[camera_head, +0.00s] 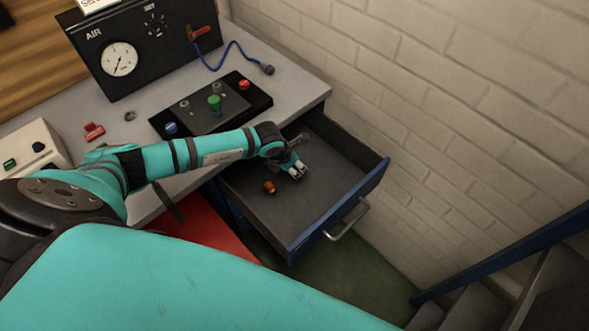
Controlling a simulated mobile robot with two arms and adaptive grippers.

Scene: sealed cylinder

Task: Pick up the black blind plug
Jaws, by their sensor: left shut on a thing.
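My left gripper (298,173) reaches down into the open drawer and is shut near the drawer floor. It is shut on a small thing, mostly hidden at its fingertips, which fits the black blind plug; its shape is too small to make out. An orange-brown plug-like piece (269,187) lies on the drawer floor, left of and apart from the gripper. No other loose black plug shows in the drawer. My right gripper is out of view.
The blue-edged drawer (320,218) stands open beside a brick wall (470,110). On the grey bench are a black panel with a gauge (119,60), a black plate with fittings (245,98), a blue hose (236,48) and a red piece (93,132). The drawer's right side is clear.

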